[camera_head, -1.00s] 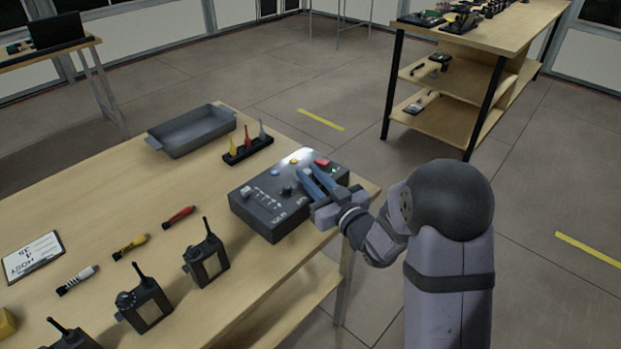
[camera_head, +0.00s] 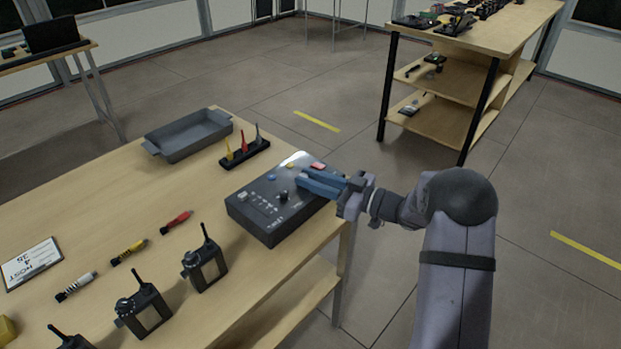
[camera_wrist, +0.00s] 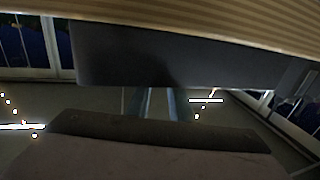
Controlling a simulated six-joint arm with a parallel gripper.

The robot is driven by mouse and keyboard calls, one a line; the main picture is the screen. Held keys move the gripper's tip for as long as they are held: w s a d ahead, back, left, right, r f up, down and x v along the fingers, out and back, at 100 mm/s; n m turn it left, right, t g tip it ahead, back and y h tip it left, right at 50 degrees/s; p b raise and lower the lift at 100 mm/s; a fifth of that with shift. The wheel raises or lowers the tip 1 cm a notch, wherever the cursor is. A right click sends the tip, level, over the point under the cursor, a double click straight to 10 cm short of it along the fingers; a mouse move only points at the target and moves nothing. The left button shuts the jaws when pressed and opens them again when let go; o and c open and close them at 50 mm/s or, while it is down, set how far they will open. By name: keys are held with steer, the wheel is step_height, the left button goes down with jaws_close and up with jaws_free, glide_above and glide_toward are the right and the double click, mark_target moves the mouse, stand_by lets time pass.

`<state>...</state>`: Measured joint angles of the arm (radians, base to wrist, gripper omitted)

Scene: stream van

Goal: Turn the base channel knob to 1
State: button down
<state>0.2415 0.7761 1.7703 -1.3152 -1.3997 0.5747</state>
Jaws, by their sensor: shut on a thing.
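The base station (camera_head: 270,232) is a dark box near the right edge of the wooden table, with knobs, sliders and coloured buttons on its top panel. A black knob (camera_head: 283,196) and a pale knob (camera_head: 243,197) stand clear on it. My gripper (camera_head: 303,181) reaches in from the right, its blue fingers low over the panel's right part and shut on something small. The fingers hide it, so I cannot read its position; it appears to be the channel knob. The wrist view shows a dark box side (camera_wrist: 170,55) and parts of the fingers (camera_wrist: 155,104).
A stand with coloured antennas (camera_head: 245,154) and a grey tray (camera_head: 151,149) are behind the box. Several radios, such as one radio (camera_head: 207,268), and coloured cylinders are to its left. A shelf unit (camera_head: 455,72) is at the back right.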

stand_by(0.3)
steer(key=c, duration=1.6)
jaws_free()
steer(key=shift+o, duration=0.2)
steer(key=shift+b+v, duration=0.35)
steer(key=shift+v, duration=3.35)
steer(key=shift+a+r, duration=0.1)
